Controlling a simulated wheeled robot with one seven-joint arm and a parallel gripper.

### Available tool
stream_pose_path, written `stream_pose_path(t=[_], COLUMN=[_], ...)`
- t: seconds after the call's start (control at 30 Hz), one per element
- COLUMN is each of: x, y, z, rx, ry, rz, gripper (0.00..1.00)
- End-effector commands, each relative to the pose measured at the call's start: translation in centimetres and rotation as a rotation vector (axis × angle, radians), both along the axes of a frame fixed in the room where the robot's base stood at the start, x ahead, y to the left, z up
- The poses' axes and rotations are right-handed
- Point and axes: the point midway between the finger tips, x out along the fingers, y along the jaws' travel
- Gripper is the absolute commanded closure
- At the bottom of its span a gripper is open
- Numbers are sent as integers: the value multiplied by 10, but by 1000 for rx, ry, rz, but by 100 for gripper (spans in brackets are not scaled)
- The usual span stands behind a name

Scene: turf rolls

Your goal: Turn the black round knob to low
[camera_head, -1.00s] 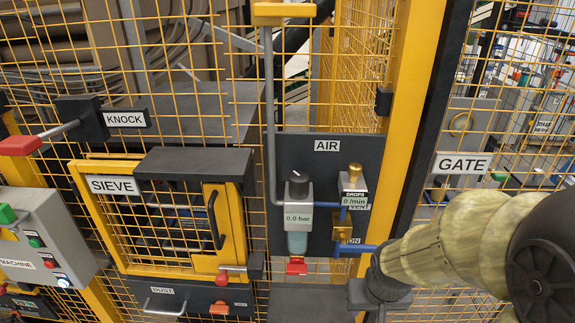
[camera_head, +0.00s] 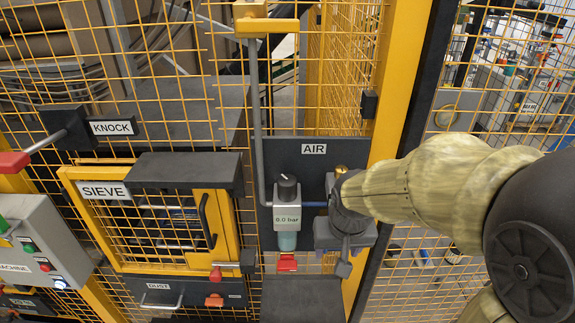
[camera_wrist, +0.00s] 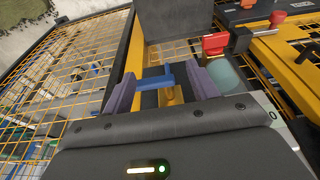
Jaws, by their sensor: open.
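The black round knob (camera_head: 288,187) tops the grey air regulator (camera_head: 287,216), which reads 0.0 bar, on the dark AIR panel (camera_head: 314,148). I cannot make out a low mark. My gripper (camera_head: 343,262) is just right of the regulator in the head view, apart from the knob. It hides most of the drops unit and its brass fittings. In the wrist view my gripper (camera_wrist: 162,86) is open, its purple-grey fingers on either side of a blue pipe (camera_wrist: 155,81) and brass fitting (camera_wrist: 172,94). The knob is not visible there.
A red drain piece (camera_head: 288,263) hangs under the regulator's teal bowl. A grey pipe (camera_head: 256,110) runs down to the regulator's left. The yellow-framed SIEVE door (camera_head: 150,220) is further left. A yellow post (camera_head: 395,90) and mesh stand right behind my arm.

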Motion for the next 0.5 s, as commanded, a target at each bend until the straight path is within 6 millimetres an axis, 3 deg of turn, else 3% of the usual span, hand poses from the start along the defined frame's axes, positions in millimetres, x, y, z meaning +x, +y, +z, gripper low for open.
stream_pose_path(t=[0.03, 0.1, 0.3, 0.5], x=[11, 23, 36, 29], y=[13, 28, 71, 106], z=[44, 80, 161, 246], rx=[-1, -6, -17, -15], ry=[-16, -28, -69, -126], rz=[5, -7, -55, -136], gripper=[41, 41, 41, 41])
